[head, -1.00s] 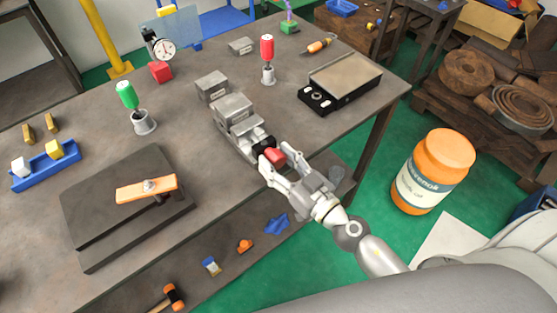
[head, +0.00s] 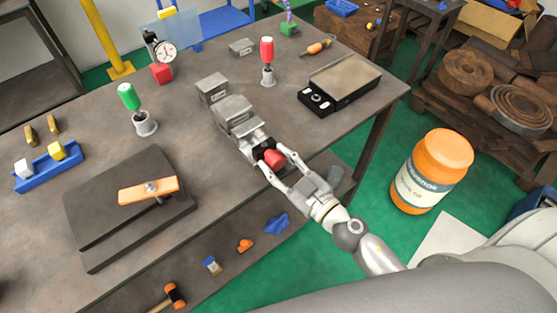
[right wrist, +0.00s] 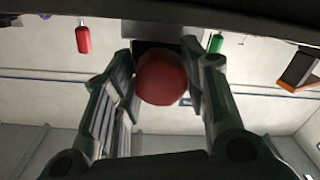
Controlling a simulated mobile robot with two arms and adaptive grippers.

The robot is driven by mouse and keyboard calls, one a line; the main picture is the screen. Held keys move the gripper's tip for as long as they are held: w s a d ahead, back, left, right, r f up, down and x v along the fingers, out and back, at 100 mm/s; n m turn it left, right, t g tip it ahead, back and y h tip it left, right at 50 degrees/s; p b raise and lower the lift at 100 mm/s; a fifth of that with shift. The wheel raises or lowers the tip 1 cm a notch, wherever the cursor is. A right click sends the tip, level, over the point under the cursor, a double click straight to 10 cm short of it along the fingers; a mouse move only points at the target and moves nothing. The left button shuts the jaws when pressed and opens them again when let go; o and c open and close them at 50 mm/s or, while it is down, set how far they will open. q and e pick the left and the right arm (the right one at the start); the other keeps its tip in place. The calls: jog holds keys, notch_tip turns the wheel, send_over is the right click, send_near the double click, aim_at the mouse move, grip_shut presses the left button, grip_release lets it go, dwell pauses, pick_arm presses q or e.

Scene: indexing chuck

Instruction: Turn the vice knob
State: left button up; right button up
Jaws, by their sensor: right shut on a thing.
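The grey vice (head: 236,118) stands near the table's right front edge, with its red knob (head: 274,158) pointing toward my right arm. My right gripper (head: 272,154) reaches in from the lower right, with its fingers on either side of the knob, shut on it. In the right wrist view the round red knob (right wrist: 162,78) sits between the two fingers, with the dark end of the vice behind it. The exact finger contact is partly hidden. My left gripper is not in view.
A grey block (head: 212,88) stands just behind the vice. A red-handled tool (head: 267,52) in a holder and a black-based plate (head: 345,82) are farther back. A dark board (head: 95,200) with an orange bar lies to the left. An orange jar (head: 432,170) stands off the table.

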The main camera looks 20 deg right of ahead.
jog(key=n, duration=0.5)
jog(key=shift+n+p, duration=0.3)
jog(key=shift+p, duration=0.1)
jog(key=n, duration=0.9)
jog(key=shift+n+h, duration=0.3)
jog(key=n, duration=0.5)
jog(key=shift+b, duration=0.3)
jog(key=n, duration=0.5)
jog(key=shift+a+n, duration=0.1)
jog(key=shift+n, duration=0.2)
jog(key=n, duration=0.4)
jog(key=shift+n+t, duration=0.3)
jog(key=n, duration=0.4)
jog(key=shift+s, duration=0.1)
jog(key=shift+n+p, duration=0.6)
jog(key=shift+n, duration=2)
